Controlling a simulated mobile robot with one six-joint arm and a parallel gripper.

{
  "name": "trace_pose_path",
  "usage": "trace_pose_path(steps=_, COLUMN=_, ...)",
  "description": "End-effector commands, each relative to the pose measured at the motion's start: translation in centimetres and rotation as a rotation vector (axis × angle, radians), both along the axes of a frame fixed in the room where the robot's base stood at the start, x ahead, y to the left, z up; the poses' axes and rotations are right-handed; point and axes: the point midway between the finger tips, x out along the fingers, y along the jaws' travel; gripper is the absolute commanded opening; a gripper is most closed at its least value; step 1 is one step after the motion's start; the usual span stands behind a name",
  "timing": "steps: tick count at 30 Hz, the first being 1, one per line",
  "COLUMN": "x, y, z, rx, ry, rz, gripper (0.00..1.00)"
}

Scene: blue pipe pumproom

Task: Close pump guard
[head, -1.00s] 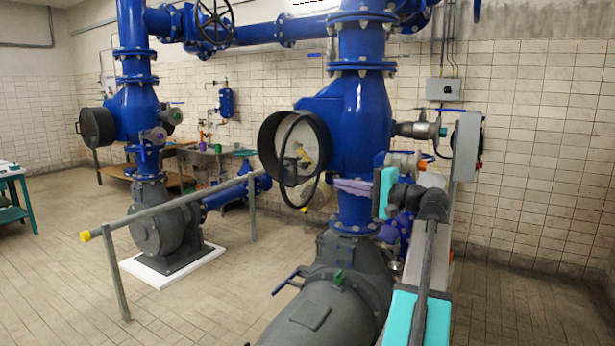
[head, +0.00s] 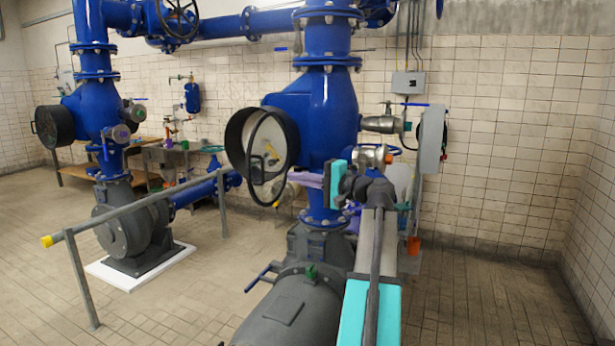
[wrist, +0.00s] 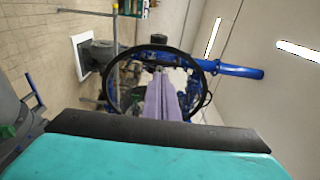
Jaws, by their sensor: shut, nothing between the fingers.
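The pump guard (head: 294,150) is a round, black-rimmed cover with a see-through middle. It stands swung out at an angle from the short black drum (head: 236,132) on the side of the blue pump body. My gripper (head: 290,179) is shut and empty. Its purple fingers point left, close to the guard's lower right rim in the head view; I cannot tell whether they touch. In the wrist view the guard's black rim (wrist: 108,92) encircles the shut fingertips (wrist: 160,72), with pipes showing through it.
A grey rail (head: 130,212) with a yellow end runs at the left. A grey pump casing (head: 285,310) stands below my arm. A grey box (head: 432,140) stands to the right of my arm. Floor is open at the far right.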

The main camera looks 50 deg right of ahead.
Motion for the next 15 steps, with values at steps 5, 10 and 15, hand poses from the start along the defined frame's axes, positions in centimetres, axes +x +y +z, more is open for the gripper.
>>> trace_pose_path(steps=5, x=2.7, y=0.4, z=0.3, rx=0.000, ry=0.000, rz=0.002, gripper=0.00)
trace_pose_path(steps=10, x=5.1, y=0.6, z=0.2, rx=0.001, ry=0.001, rz=0.002, gripper=0.00)
trace_pose_path(steps=15, x=7.2, y=0.9, z=0.3, rx=0.000, ry=0.001, rz=0.001, gripper=0.00)
